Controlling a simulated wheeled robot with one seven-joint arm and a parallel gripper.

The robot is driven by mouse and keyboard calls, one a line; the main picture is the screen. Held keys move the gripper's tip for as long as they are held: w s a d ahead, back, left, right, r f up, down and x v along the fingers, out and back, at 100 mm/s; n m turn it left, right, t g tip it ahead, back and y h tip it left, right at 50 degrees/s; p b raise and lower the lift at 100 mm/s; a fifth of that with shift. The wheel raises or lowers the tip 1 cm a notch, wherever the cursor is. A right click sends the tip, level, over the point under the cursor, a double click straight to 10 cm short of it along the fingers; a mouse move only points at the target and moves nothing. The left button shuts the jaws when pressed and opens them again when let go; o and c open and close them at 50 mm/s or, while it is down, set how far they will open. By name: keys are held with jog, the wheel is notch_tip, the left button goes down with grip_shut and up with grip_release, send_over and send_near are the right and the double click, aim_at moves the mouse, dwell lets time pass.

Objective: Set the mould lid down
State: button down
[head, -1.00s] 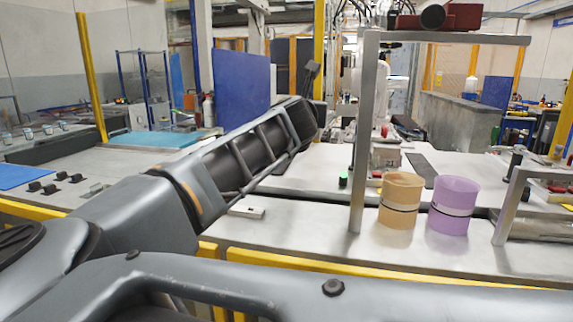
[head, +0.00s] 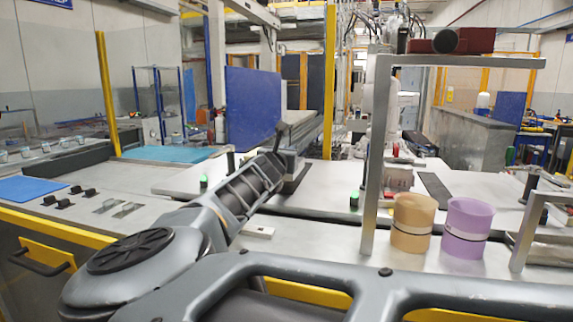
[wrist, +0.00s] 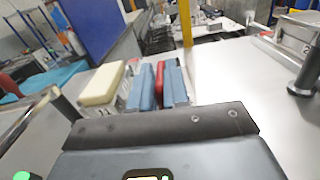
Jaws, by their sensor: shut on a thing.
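My gripper (head: 288,158) is at the far end of my arm, low over the pale bench behind the arm's last link. Its jaws are hidden in both views. In the wrist view a dark flat plate (wrist: 160,124) with small round marks spans the lower part, just ahead of my grey wrist body; it appears to be the mould lid, held in the shut jaws. In the head view a dark flat shape (head: 296,180) shows at the arm's end. I cannot tell whether the lid touches the bench.
Cream (wrist: 101,84), red and blue blocks stand ahead in the wrist view. An orange cup (head: 412,222) and a purple cup (head: 466,226) stand right of a metal frame post (head: 375,160). Green-topped black pegs (head: 354,200) stand on the bench. Bare bench (head: 310,232) lies in front.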

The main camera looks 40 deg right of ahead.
notch_tip(320, 180, down, 3)
jog(key=shift+f, duration=0.2)
jog(key=c, duration=1.1)
grip_release()
jog(key=shift+f, duration=0.1)
